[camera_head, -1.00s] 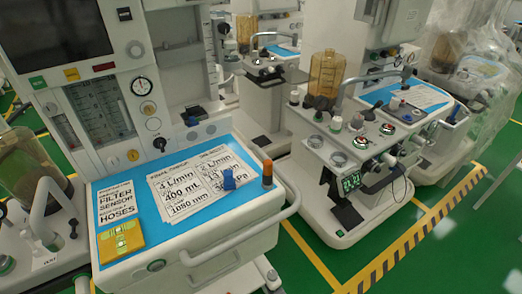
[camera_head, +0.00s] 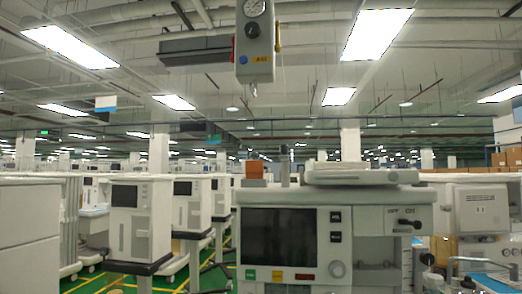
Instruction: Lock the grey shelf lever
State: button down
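A cart unit with a dark screen (camera_head: 281,237) stands in front of me in the head view. On its upper right is a pale panel with an OFF/ON-type marking and a small dark lever (camera_head: 407,225), lying roughly sideways. I cannot tell whether this is the shelf lever, nor whether it is locked; no clearly grey lever stands out. A flat pale device (camera_head: 352,175) lies on top of the cart. My gripper is not in view.
A grey box with a gauge (camera_head: 255,40) hangs above the cart. A small orange block (camera_head: 254,171) is on the cart top. White cabinets (camera_head: 28,238) stand at left, another pale machine (camera_head: 482,215) at right. Green floor shows at lower left.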

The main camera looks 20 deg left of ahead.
aim_at(283, 156)
jog(key=u, duration=1.4)
jog(key=i+u, duration=0.15)
jog(key=i+j, duration=0.1)
jog(key=i, duration=0.25)
jog(key=i+j, duration=0.1)
jog(key=i, duration=0.25)
